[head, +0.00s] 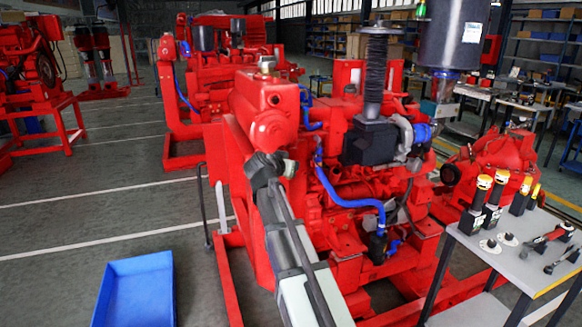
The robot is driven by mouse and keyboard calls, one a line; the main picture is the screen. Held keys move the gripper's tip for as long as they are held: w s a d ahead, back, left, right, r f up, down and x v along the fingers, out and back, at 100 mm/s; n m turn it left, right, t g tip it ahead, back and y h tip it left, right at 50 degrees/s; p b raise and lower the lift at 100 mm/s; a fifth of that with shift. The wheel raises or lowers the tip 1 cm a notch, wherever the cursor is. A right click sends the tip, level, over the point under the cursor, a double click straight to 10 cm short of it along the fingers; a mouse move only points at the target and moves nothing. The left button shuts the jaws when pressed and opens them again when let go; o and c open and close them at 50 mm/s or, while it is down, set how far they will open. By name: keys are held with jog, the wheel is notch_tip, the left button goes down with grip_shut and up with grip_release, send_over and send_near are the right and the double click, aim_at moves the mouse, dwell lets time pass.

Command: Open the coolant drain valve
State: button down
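The red diesel pumpset (345,190) fills the middle of the head view. I cannot pick out the coolant drain valve with certainty; it is too small to tell or hidden. A red rounded tank (268,100) with a metal cap on top stands at the engine's near end. A grey and white arm with dark bands rises from the bottom edge toward this tank. Its dark end (262,168), which appears to be my gripper, overlaps the tank's lower part in the picture. I cannot make out its fingers or whether it touches anything.
A blue hose (345,200) runs down the engine's side to a black fitting (377,248). A blue tray (134,290) lies on the floor at lower left. A grey bench (505,262) with tools and yellow-topped items stands at right. Floor at left is mostly clear.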

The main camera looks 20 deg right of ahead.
jog(key=shift+f, duration=0.25)
jog(key=c, duration=1.1)
grip_release()
jog(key=shift+s+a+r, duration=0.1)
jog(key=shift+r, duration=0.05)
jog(key=v, duration=1.3)
jog(key=shift+s+a, duration=0.15)
jog(key=shift+s, duration=0.1)
jog(key=shift+r, duration=0.1)
